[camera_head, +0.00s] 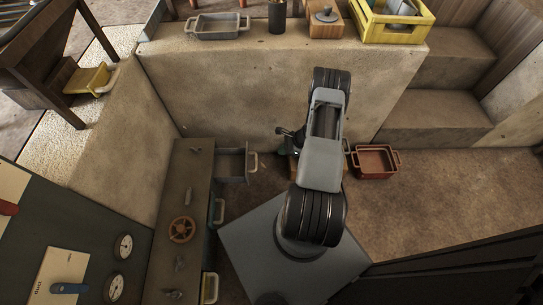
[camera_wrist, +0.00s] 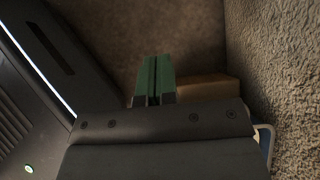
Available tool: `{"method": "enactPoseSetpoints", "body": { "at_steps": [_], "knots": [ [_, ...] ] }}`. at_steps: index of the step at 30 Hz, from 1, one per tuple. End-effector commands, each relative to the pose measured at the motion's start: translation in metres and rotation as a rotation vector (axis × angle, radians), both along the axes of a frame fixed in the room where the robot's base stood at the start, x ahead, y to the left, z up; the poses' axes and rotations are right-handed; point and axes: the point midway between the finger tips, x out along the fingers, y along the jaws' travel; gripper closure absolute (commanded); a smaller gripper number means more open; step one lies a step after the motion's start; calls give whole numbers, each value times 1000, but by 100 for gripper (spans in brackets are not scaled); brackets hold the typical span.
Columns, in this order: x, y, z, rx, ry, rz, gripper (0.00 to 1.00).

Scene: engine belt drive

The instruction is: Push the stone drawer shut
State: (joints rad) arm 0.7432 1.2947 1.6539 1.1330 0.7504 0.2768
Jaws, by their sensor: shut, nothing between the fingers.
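A grey drawer (camera_head: 232,163) stands pulled out of the right side of the low cabinet (camera_head: 183,230) in the head view; it looks like the stone drawer. Its pale handle (camera_head: 252,160) faces right, and the inside looks empty. My gripper (camera_head: 284,131) is to the right of the handle, apart from it, partly hidden by my arm. In the wrist view its green fingers (camera_wrist: 153,80) are together with nothing between them. The drawer is not clearly seen in the wrist view.
A stone wall (camera_head: 260,85) rises behind my gripper. A wooden block (camera_wrist: 208,87) lies beyond the fingers. A red-brown tray (camera_head: 375,162) sits on the floor to the right. Some floor between drawer and gripper is clear.

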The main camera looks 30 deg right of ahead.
Motion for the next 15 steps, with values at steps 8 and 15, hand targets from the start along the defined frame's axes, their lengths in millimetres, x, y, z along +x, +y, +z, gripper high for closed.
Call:
{"method": "enactPoseSetpoints", "body": {
  "at_steps": [8,15],
  "knots": [
    [14,28,-42,2,2,3,100],
    [28,51,-75,1,1,1,100]
  ]
}}
